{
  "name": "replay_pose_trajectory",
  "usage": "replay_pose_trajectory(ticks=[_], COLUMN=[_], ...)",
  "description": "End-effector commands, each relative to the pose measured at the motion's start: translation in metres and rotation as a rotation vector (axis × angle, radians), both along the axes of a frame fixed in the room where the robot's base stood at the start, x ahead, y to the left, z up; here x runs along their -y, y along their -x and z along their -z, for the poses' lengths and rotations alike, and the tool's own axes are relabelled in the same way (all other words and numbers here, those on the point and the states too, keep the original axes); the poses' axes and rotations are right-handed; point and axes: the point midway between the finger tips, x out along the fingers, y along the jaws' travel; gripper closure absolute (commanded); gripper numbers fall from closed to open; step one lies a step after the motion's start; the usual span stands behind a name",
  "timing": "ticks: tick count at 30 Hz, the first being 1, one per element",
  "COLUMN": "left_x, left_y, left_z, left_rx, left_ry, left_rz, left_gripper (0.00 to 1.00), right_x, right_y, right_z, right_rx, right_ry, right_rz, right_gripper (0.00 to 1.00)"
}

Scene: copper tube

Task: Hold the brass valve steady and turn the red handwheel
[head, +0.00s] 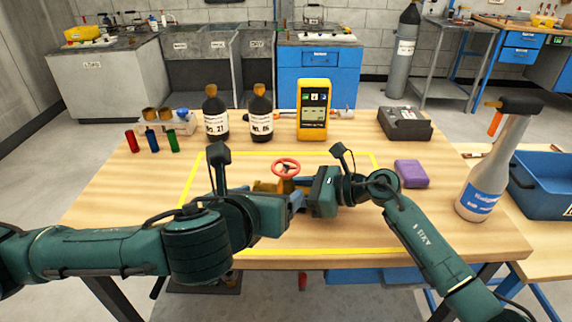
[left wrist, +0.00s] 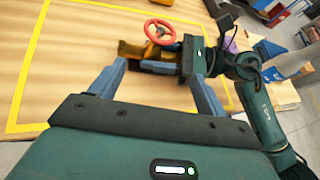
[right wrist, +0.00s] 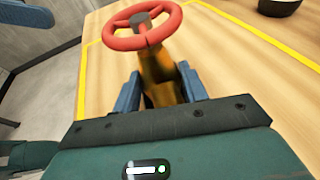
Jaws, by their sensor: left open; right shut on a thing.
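The brass valve (head: 266,186) stands on the wooden table inside a yellow taped outline, with the red handwheel (head: 285,167) on top. My right gripper (right wrist: 158,92) is shut on the brass valve body (right wrist: 157,70), one blue finger on each side, just below the red handwheel (right wrist: 142,26). My left gripper (left wrist: 160,75) is open and empty. In the left wrist view, the red handwheel (left wrist: 160,31) and brass valve (left wrist: 140,50) lie beyond its fingertips. In the head view, my left arm hides part of the valve.
Two dark bottles (head: 215,115) and a yellow meter (head: 313,110) stand at the back of the table. A purple block (head: 411,173) and a spray bottle (head: 490,170) are on the right. Small red, blue and green cylinders (head: 152,140) are at back left.

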Motion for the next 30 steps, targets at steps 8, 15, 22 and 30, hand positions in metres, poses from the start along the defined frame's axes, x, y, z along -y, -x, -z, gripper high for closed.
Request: replay_pose_trajectory(ticks=[8, 15, 22, 30], left_x=[0.000, 0.011, 0.024, 0.030], left_y=[-0.018, -0.056, -0.094, -0.115], left_z=[-0.016, 0.001, 0.017, 0.026], left_rx=[0.116, 0.113, 0.113, 0.113], left_ry=[-0.105, -0.104, -0.103, -0.102], left_rz=[0.031, 0.028, 0.030, 0.031], left_gripper=[0.24, 0.24, 0.24, 0.24], right_x=[0.000, 0.000, 0.001, 0.000], right_y=[0.001, 0.001, 0.001, 0.001], right_z=[0.004, 0.004, 0.005, 0.005], right_rx=[-0.006, -0.007, -0.007, -0.007], right_ry=[0.005, 0.006, 0.006, 0.007], right_rz=[-0.001, -0.002, -0.002, -0.002], right_gripper=[0.70, 0.70, 0.70, 0.70])
